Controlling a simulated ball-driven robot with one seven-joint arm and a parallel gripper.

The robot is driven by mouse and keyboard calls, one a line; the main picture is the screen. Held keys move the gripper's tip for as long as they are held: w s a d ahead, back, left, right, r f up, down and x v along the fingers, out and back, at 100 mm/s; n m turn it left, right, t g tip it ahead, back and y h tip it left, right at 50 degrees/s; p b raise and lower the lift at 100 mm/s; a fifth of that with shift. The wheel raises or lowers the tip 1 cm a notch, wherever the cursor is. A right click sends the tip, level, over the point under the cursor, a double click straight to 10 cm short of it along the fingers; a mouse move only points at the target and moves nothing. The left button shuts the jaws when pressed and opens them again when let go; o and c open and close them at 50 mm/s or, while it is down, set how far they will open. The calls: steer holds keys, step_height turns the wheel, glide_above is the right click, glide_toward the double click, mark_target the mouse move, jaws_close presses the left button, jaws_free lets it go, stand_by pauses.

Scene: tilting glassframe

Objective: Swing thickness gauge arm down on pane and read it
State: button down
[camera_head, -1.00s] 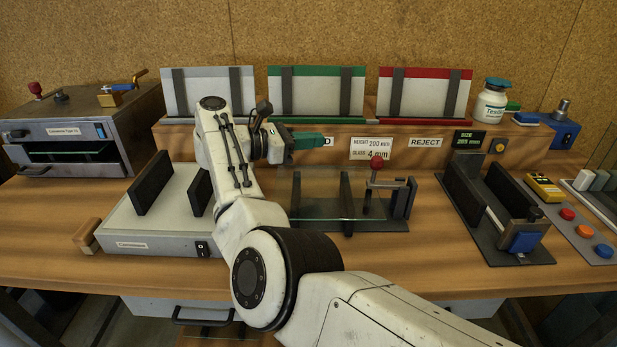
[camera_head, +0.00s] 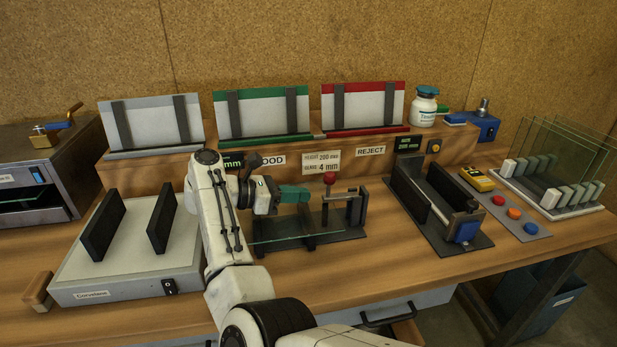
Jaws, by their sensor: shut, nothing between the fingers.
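The thickness gauge stands mid-bench on a dark base (camera_head: 345,236). Its arm (camera_head: 342,196) runs left from a dark post (camera_head: 361,207) and carries a red knob (camera_head: 329,178). A clear glass pane (camera_head: 275,229) lies across the gauge's dark supports. I cannot tell whether the gauge tip touches the pane. My gripper (camera_head: 309,195), with green fingers, is shut and empty just left of the knob and slightly lower in the picture; contact is unclear. A green-lit display (camera_head: 232,161) by the GOOD label is partly hidden by my arm; only "mm" shows.
A light box (camera_head: 130,250) with two black uprights stands left. A dark height fixture (camera_head: 435,215) with a blue block is right of the gauge. Coloured buttons (camera_head: 514,213) and a rack of glass panes (camera_head: 550,190) lie farther right. Three sloped holders stand behind.

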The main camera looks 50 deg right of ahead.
mark_target(330, 173)
steer(key=shift+s+d+r+p, duration=0.3)
steer(key=shift+d+r, duration=0.2)
steer(key=shift+d, duration=0.2)
steer(key=shift+s+d+r+p, duration=0.3)
steer(key=shift+d+r, duration=0.2)
steer(key=shift+d, duration=0.15)
steer(key=shift+r, duration=0.1)
steer(key=shift+s+d+r+y, duration=0.15)
steer(key=shift+d+r+y, duration=0.1)
steer(key=shift+r+y, duration=0.3)
steer(key=shift+s+d+r+t+y, duration=0.4)
steer(key=shift+d+r+t+y, duration=0.15)
steer(key=shift+r+y, duration=0.1)
steer(key=shift+s+d+r+t+y, duration=0.35)
steer(key=shift+d+r+t+y, duration=0.15)
steer(key=shift+r+y, duration=0.15)
steer(key=shift+f+b, duration=0.1)
steer(key=shift+b, duration=0.25)
